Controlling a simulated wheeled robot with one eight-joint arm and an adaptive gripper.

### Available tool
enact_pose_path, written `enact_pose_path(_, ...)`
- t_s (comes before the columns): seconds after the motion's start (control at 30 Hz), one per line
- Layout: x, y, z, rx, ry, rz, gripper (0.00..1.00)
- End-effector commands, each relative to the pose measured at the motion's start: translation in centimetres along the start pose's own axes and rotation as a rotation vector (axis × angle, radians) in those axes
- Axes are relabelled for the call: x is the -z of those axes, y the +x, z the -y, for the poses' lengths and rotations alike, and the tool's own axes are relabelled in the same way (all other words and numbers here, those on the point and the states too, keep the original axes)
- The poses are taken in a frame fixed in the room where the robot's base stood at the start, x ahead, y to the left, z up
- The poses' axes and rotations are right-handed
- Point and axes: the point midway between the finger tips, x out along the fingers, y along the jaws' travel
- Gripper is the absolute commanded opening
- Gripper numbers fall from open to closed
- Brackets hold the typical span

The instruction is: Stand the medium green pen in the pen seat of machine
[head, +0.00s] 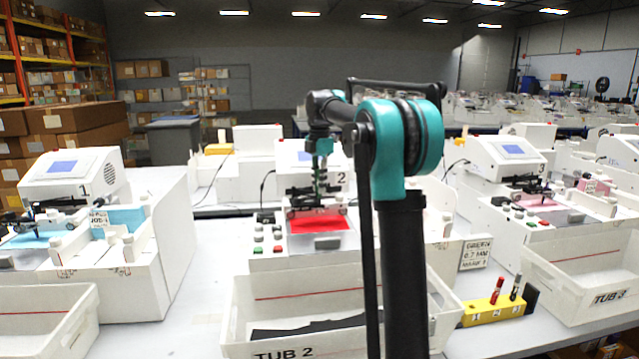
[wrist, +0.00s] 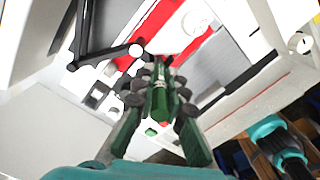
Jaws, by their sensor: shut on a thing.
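My gripper (head: 320,160) is above machine 2 (head: 290,165), pointing down. It is shut on the green pen (wrist: 160,98), whose end shows between the fingers (wrist: 158,108) in the wrist view. In the head view the pen looks upright over the dark carriage (head: 300,212) of machine 2, above the red sheet (head: 320,224). The pen seat is hard to make out behind the gripper and pen. I cannot tell whether the pen's lower end is inside the seat.
A yellow pen block (head: 480,318) with a red pen (head: 496,290) and a dark pen (head: 516,287) is at the right. TUB 2 (head: 245,310) stands in front of machine 2. A card reading GREEN 0.7 MM (head: 475,253) is at right. Machine 1 (head: 75,175) and machine 3 (head: 505,160) flank it.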

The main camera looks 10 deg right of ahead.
Motion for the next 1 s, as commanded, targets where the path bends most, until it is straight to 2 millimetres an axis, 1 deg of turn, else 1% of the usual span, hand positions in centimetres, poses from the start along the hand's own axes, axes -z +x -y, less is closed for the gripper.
enact_pose_path(1.0,0.0,2.3,0.0,0.000,0.000,0.000,0.00)
